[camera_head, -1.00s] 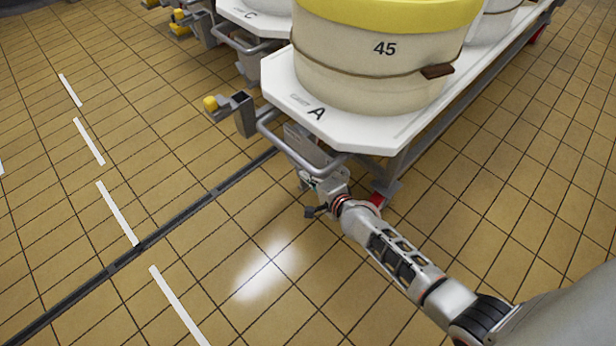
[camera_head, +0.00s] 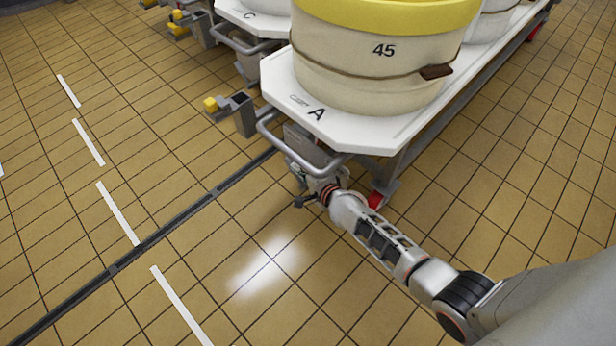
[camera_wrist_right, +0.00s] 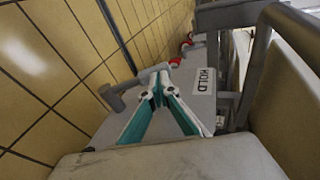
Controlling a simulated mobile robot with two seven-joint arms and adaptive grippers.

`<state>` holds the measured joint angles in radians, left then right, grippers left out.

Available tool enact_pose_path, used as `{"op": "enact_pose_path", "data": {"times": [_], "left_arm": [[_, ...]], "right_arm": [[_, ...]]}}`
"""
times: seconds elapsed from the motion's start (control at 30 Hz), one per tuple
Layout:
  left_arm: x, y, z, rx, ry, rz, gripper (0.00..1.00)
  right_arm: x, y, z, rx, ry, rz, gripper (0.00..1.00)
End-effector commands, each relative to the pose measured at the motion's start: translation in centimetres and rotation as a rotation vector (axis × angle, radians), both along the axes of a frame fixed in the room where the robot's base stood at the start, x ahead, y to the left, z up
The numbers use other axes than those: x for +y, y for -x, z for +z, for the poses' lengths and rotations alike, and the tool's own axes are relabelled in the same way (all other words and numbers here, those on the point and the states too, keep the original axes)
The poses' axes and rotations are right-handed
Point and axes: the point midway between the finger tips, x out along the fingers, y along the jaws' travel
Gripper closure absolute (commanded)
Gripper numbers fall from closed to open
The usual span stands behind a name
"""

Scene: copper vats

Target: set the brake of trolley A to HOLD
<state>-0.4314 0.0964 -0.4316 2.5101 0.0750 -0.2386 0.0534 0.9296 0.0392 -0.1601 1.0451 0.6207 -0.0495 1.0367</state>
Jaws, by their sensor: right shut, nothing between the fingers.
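Trolley A (camera_head: 375,140) has a white deck marked "A" and a grey tube handle (camera_head: 290,152) at its near end. Under the handle is a grey brake box (camera_head: 306,141). In the right wrist view the grey box face (camera_wrist_right: 205,112) bears a "HOLD" label (camera_wrist_right: 203,80). A grey lever (camera_wrist_right: 128,88) lies at and left of my fingertips; I cannot tell whether they touch it. My right gripper (camera_wrist_right: 157,86) is shut and empty, left of the label. In the head view it (camera_head: 300,174) is beneath the handle, partly hidden. My left gripper is not in view.
A cream vat (camera_head: 365,75) numbered 45 with a yellow rim stands on trolley A. A coupling arm with a yellow end (camera_head: 211,104) sticks out left of the deck. Trolley C (camera_head: 252,18) stands behind. The tiled floor at left is clear.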

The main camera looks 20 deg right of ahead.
Motion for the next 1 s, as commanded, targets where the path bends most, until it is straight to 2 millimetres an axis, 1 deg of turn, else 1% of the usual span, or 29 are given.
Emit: {"op": "enact_pose_path", "data": {"times": [0.2, 0.67, 0.77, 0.87, 1.0], "left_arm": [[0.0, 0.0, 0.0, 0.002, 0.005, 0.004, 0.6], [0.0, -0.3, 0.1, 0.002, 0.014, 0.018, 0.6], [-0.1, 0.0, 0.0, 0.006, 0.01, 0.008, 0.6], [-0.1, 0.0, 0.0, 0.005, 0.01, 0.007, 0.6], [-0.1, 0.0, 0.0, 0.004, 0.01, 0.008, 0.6]], "right_arm": [[0.2, -0.4, -0.1, 0.0, 0.001, 0.001, 1.0], [0.2, -0.4, -0.1, 0.0, 0.0, 0.001, 1.0], [0.2, -0.4, -0.1, 0.0, 0.0, 0.001, 1.0], [0.2, -0.2, -0.1, 0.0, -0.001, 0.001, 1.0], [0.0, 0.8, 0.3, 0.0, -0.002, -0.001, 1.0]]}}
